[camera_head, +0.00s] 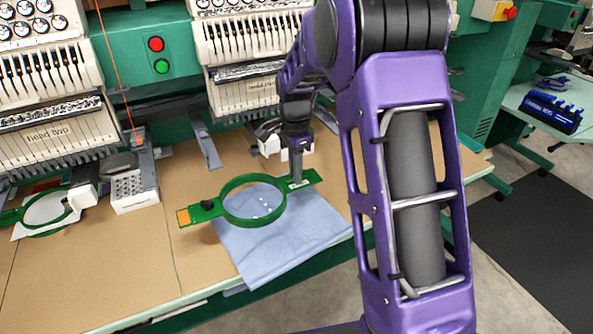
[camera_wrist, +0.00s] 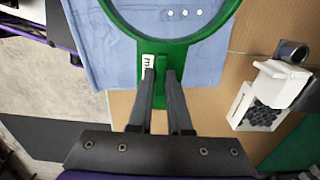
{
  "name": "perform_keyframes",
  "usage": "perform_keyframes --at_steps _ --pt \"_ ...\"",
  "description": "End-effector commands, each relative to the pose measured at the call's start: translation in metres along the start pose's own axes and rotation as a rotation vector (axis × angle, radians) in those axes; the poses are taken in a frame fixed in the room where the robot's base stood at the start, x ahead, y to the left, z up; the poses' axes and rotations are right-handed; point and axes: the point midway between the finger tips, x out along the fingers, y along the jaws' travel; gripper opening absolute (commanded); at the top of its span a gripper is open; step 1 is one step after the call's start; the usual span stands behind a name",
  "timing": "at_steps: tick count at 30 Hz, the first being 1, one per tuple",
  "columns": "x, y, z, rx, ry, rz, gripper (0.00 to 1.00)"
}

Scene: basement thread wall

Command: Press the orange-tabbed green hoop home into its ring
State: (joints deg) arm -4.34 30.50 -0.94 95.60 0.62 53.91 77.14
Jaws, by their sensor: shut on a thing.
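The green hoop (camera_head: 250,223) lies across the blue cloth (camera_head: 300,240) on the table, with its orange tab (camera_head: 183,217) at the left end. A dark knob (camera_head: 207,204) sits near that tab. My gripper (camera_head: 297,178) is at the hoop's opposite, right end. In the wrist view my gripper (camera_wrist: 161,75) is shut on the green handle (camera_wrist: 159,100) beside a white label (camera_wrist: 148,66). White dots show on the cloth inside the hoop (camera_wrist: 170,47). I cannot tell a separate outer ring from the hoop, nor how deep the hoop sits.
Another green hoop (camera_head: 22,214) with white cloth lies at the left. A white box of dark pieces (camera_head: 133,192) stands near it; a similar white box (camera_wrist: 262,98) stands right of the handle in the wrist view. Embroidery heads (camera_head: 240,38) overhang the back.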

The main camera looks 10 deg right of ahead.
Motion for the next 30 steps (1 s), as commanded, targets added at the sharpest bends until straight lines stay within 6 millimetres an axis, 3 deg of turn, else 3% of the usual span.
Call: perform_keyframes --at_steps 8,22,30 --pt "0.01 0.0 0.0 -0.001 0.0 0.0 0.0" --pt "0.049 0.0 0.0 0.0 0.0 0.0 0.0" --pt "0.054 0.0 0.0 -0.001 0.0 0.0 0.0"
